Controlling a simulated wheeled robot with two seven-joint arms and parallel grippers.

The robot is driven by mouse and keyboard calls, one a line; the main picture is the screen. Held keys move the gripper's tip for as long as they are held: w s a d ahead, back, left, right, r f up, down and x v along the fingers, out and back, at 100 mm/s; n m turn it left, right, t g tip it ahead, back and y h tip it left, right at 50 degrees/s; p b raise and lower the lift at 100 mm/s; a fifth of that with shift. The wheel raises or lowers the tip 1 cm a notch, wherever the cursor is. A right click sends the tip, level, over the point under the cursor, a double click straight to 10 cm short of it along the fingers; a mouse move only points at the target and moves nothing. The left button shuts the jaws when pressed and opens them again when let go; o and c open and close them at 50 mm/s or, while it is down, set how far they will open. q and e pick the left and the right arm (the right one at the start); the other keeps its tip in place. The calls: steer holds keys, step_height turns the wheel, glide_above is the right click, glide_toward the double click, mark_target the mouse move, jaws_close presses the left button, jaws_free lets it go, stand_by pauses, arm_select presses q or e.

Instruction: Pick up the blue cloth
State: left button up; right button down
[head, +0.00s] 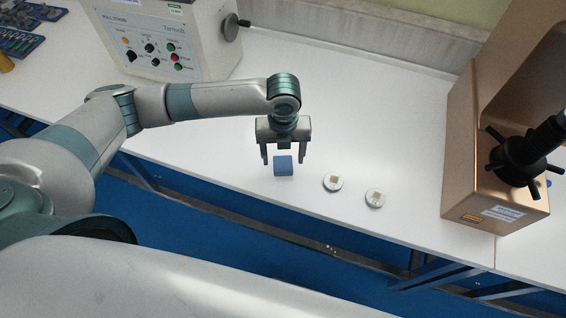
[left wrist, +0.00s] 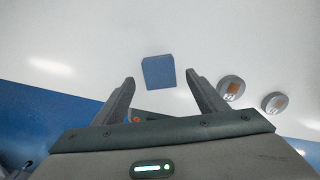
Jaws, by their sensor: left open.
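The blue cloth (head: 284,166) is a small folded block lying on the white table. My left gripper (head: 284,160) is open and empty, pointing down, with its fingers to either side of the cloth in the head view. In the left wrist view the cloth (left wrist: 158,72) lies just beyond and between the two fingertips (left wrist: 160,80), touching neither as far as I can see. How high the fingertips are above the table is hard to tell. My right gripper is not in view.
Two small round discs with brownish squares, one (head: 333,182) and another (head: 375,199), lie right of the cloth. A cream tester with buttons (head: 165,45) stands at the back left. A copper-coloured machine (head: 490,130) stands at the right. The table's front edge is near the cloth.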

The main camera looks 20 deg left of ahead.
mark_target(283, 163)
arm_select(q)
steer(key=shift+a+f+p, duration=0.1)
steer(key=shift+f+p, duration=0.2)
steer(key=shift+f, duration=1.25)
steer(key=c, duration=1.2)
steer(key=shift+r, duration=0.15)
steer(key=shift+w+r+b, duration=0.1)
steer(key=shift+r+b, duration=0.25)
steer(key=shift+r, duration=0.2)
step_height(283, 163, up, 2)
steer(key=shift+r+b, duration=0.15)
steer(key=shift+b, duration=0.35)
steer(key=s+d+r, duration=0.2)
steer(key=s, duration=0.1)
steer(key=s+d+r+b, duration=0.1)
steer(key=s+d+r, duration=0.1)
steer(key=s+r, duration=0.1)
steer(key=s+d+r+b, duration=0.1)
steer(key=s+d+r, duration=0.1)
steer(key=s, duration=0.1)
steer(key=shift+s+d+r, duration=0.2)
steer(key=shift+s+d, duration=0.15)
steer(key=shift+d, duration=0.05)
